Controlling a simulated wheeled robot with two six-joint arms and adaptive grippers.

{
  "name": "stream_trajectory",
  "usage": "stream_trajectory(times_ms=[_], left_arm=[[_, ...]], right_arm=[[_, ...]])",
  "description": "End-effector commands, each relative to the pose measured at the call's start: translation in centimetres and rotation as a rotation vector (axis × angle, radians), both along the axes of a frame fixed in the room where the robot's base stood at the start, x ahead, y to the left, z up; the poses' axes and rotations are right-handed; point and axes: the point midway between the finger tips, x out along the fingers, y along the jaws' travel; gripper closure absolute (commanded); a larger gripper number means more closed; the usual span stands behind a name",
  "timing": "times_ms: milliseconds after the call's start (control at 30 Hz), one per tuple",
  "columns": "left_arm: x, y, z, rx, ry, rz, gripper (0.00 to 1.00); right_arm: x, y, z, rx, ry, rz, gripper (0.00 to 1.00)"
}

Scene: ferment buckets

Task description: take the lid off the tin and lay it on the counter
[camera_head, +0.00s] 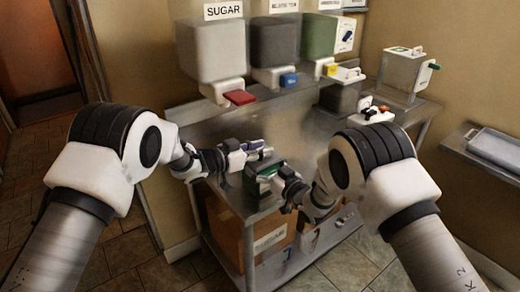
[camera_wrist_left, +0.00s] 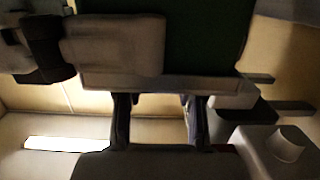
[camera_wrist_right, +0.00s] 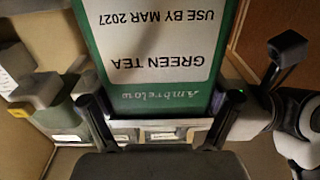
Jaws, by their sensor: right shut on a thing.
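The green tin (camera_head: 252,184) stands near the front corner of the metal counter. In the right wrist view the tin (camera_wrist_right: 150,45) appears upside down, with a "GREEN TEA" label. My right gripper (camera_head: 280,184) is shut on the tin's body; its fingers also show in the right wrist view (camera_wrist_right: 160,118). A grey band, seemingly the lid (camera_wrist_left: 175,84), edges the dark tin in the left wrist view. My left gripper (camera_head: 266,150) is by the tin's far side in the head view. Its fingers (camera_wrist_left: 158,105) are apart at the band's edge; contact is unclear.
Dispensers, including the sugar one (camera_head: 215,50), hang above the back of the counter (camera_head: 195,108). A clear container (camera_head: 403,72) stands at the right. A cardboard box (camera_head: 228,228) is on the shelf below. Bare counter shows behind my left gripper.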

Motion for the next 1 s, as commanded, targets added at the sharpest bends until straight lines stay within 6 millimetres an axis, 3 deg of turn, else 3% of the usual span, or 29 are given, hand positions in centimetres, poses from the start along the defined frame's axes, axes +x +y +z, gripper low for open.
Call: stream_trajectory(times_ms=[33,100,667,1000], left_arm=[[0.0,0.0,0.0,0.000,0.000,0.000,0.82],[0.0,0.0,0.0,0.000,0.000,0.000,1.00],[0.0,0.0,0.0,0.001,-0.001,0.000,1.00],[0.0,0.0,1.1,0.000,-0.002,0.000,1.00]], right_arm=[[-0.1,0.0,-0.4,-0.003,0.007,0.000,0.75],[-0.1,0.0,-0.4,-0.003,0.007,0.000,0.75],[-0.1,0.0,-0.4,-0.003,0.007,0.000,0.75],[-0.1,0.0,-0.4,-0.003,0.007,0.001,0.75]])
